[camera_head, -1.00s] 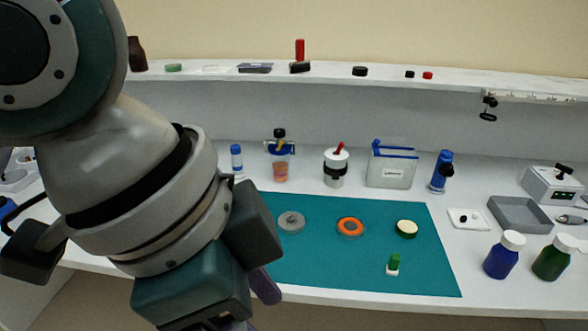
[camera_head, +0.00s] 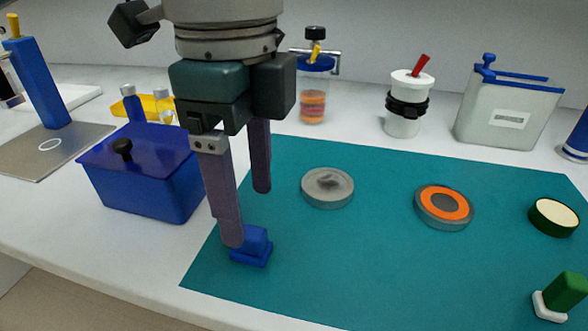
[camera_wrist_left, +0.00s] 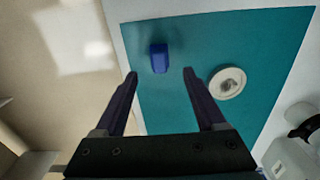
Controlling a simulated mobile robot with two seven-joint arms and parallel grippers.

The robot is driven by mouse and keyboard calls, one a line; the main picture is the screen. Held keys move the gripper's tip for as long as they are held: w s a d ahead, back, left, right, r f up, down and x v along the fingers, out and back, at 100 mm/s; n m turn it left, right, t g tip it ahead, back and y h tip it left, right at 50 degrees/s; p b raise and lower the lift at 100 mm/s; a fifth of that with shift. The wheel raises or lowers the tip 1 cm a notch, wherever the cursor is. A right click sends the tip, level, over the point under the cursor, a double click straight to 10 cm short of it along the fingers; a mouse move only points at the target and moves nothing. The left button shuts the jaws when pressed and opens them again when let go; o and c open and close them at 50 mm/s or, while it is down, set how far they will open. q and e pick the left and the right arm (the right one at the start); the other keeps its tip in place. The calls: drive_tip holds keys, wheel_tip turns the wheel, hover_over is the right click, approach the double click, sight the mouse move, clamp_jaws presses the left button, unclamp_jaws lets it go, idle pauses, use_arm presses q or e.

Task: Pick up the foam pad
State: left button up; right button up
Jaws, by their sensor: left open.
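No thing is plainly marked as the foam pad. A small blue block (camera_head: 252,247) with a wider base sits on the teal mat (camera_head: 330,285) near its left front corner. My left gripper (camera_head: 247,217) points down over it, open and empty, with one finger partly covering it in the head view. In the left wrist view the blue block (camera_wrist_left: 159,58) lies just beyond and between the spread fingertips (camera_wrist_left: 160,74). A green block on a white base (camera_head: 562,296) sits at the mat's right. My right gripper is out of view.
On the mat are a grey disc (camera_head: 327,187), an orange-ringed disc (camera_head: 444,206) and a dark green round lid (camera_head: 554,217). A blue lidded box (camera_head: 145,180) stands close left of my gripper. Jars and a bin (camera_head: 508,108) line the back.

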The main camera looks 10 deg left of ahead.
sight(248, 231)
use_arm(q)
drive_tip(key=f+b, duration=0.1)
drive_tip(key=f, duration=0.5)
drive_tip(key=shift+a, duration=0.2)
drive_tip(key=shift+c, duration=0.3)
clamp_jaws()
